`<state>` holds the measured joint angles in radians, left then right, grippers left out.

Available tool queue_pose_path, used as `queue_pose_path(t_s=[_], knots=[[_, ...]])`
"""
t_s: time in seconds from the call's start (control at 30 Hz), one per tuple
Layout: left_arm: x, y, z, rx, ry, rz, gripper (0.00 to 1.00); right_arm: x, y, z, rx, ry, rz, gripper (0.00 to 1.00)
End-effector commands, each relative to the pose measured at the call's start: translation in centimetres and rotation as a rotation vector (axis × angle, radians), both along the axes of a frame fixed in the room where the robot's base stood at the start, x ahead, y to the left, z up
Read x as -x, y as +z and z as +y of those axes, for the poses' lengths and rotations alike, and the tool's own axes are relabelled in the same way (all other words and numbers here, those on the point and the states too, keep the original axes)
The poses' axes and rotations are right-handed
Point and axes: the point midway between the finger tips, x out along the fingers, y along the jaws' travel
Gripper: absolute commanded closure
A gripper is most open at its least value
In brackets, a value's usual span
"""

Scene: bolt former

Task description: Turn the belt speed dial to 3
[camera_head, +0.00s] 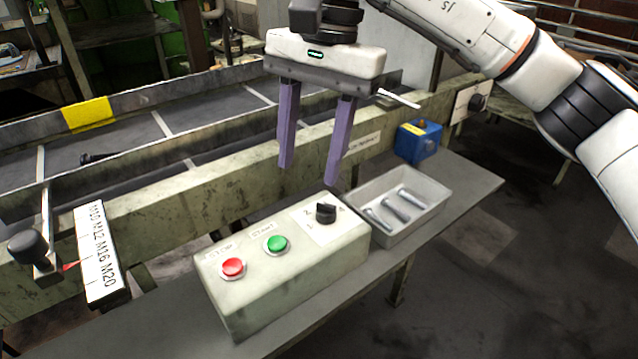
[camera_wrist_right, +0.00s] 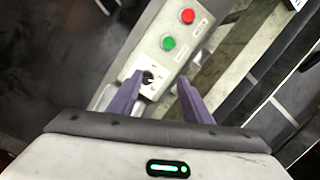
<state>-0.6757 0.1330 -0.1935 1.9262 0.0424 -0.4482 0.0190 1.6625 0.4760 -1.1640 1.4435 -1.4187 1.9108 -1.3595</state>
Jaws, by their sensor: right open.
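The belt speed dial (camera_head: 325,213) is a black knob on a white plate at the right end of a pale control box (camera_head: 290,285). In the right wrist view the dial (camera_wrist_right: 148,77) shows just ahead of the fingers, nearer the left one. My right gripper (camera_head: 310,175) has two purple fingers pointing down. It is open and empty, above and behind the dial, apart from it. It also shows in the right wrist view (camera_wrist_right: 160,97). The dial's exact setting is too small to read. My left gripper is not in view.
A green button (camera_head: 276,243) and a red button (camera_head: 233,267) sit left of the dial. A grey tray (camera_head: 428,190) with several bolts and a blue box (camera_head: 418,141) stand to the right. The conveyor rail (camera_head: 190,190) runs behind. A size scale (camera_head: 97,255) is at left.

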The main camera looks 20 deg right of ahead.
Motion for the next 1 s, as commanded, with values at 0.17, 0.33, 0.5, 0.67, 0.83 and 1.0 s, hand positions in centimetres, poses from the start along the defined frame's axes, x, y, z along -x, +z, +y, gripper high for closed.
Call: queue_pose_path(t_s=[0.17,0.33,0.5,0.67,0.83,1.0], knots=[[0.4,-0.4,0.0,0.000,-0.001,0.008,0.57,-0.1,0.5,-2.5,0.157,0.045,-0.039,0.55],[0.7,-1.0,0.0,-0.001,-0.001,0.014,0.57,0.0,-1.9,-2.6,0.161,0.047,-0.035,0.55],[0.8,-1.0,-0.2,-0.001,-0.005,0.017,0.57,0.0,-5.0,-2.6,0.160,0.046,-0.037,0.55],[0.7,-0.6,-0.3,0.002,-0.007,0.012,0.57,0.0,-7.5,-2.6,0.158,0.045,-0.038,0.55],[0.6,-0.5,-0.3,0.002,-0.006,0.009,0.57,-0.1,-8.9,-2.6,0.158,0.043,-0.038,0.55],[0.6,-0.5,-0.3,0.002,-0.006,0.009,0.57,-0.1,-9.2,-2.5,0.157,0.044,-0.041,0.55]])
